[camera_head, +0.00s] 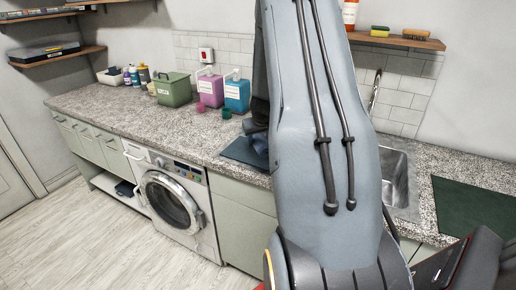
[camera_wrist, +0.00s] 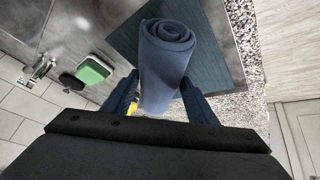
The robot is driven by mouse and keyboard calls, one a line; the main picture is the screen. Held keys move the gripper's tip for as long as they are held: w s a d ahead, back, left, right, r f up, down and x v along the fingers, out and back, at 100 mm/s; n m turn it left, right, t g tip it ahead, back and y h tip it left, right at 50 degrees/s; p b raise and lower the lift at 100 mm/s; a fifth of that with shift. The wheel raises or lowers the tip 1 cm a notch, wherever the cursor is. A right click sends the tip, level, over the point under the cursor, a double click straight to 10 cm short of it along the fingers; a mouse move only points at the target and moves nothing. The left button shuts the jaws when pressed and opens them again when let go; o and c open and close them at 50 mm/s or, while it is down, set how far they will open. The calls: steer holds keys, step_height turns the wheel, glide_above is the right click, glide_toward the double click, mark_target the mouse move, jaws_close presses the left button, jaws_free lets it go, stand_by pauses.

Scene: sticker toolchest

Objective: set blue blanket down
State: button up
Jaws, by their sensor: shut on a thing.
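The blue blanket (camera_wrist: 168,52) is a rolled bundle, with its spiral end showing in the wrist view. My gripper (camera_wrist: 160,92) is shut on it, one finger on each side. The blanket is over a dark blue mat (camera_wrist: 217,62) on the counter; I cannot tell whether it touches the mat. In the head view the mat (camera_head: 238,152) lies left of the sink. Only a bit of the blanket (camera_head: 259,143) shows there beside my arm, which hides the gripper and most of the roll.
The speckled counter (camera_head: 140,115) holds a green bin (camera_head: 174,89), a purple jug (camera_head: 210,90) and a blue jug (camera_head: 237,96) behind the mat. A sink (camera_head: 398,180) and a dark green mat (camera_head: 475,207) are at right. A washing machine (camera_head: 172,203) stands below.

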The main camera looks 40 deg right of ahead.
steer(key=shift+f+b, duration=1.05)
steer(key=shift+b, duration=0.25)
steer(key=shift+f, duration=0.15)
steer(key=o, duration=1.1)
steer(key=shift+s+r+p, duration=0.1)
steer(key=shift+r+p, duration=0.2)
steer(key=shift+r, duration=0.2)
steer(key=p+v, duration=0.6)
steer(key=v, duration=0.4)
steer(key=shift+a+r+p, duration=0.1)
steer(key=shift+p, duration=0.25)
steer(key=shift+s+a+r+p, duration=0.25)
steer(key=shift+s+r+p, duration=0.1)
steer(key=shift+r, duration=0.1)
